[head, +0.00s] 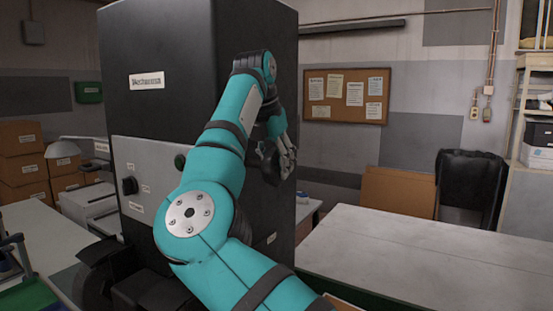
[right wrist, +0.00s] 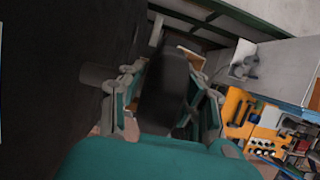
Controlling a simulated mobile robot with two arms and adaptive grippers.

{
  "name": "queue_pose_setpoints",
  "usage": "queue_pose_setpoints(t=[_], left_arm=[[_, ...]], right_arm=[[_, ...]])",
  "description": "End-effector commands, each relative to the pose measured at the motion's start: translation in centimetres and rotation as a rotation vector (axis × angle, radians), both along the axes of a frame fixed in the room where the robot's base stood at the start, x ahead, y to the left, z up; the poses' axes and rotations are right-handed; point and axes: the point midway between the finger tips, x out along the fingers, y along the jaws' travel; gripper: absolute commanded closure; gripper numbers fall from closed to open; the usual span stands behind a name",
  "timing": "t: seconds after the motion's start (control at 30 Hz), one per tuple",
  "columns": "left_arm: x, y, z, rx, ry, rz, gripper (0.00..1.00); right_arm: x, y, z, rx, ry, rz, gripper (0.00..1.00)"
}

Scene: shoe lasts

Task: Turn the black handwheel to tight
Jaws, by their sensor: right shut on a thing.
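The black handwheel (head: 267,166) sits on the right side face of the tall black machine (head: 255,35), partly hidden behind my right gripper. My right gripper (head: 285,160) is at the wheel with its fingers around part of it. In the right wrist view, the gripper (right wrist: 168,98) has one finger on each side of a dark piece of the handwheel (right wrist: 165,80) and is shut on it. The wheel's marks and how far it is turned cannot be seen. My left gripper is not in view.
The machine's front has a grey panel (head: 150,165) with a black knob (head: 130,186). A pale worktable (head: 440,250) stands at the right, its top clear. A black chair (head: 470,185) is behind it. Cardboard boxes (head: 20,150) are stacked at the left.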

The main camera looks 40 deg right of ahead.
Motion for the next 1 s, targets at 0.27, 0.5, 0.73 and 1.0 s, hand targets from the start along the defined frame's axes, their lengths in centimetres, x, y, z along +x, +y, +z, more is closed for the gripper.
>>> queue_pose_setpoints(t=[0.27, 0.5, 0.73, 1.0], left_arm=[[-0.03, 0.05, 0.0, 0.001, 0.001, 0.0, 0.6], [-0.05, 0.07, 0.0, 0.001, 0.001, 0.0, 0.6], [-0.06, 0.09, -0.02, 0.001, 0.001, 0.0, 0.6], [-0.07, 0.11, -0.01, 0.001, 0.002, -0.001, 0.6]], right_arm=[[0.01, -0.02, -0.32, 0.106, 0.033, 0.0, 1.0], [0.01, 0.0, -0.45, 0.134, 0.042, 0.0, 1.0], [0.01, 0.03, -0.5, 0.135, 0.043, 0.0, 1.0], [0.02, 0.0, -0.43, 0.132, 0.041, -0.001, 0.47]])
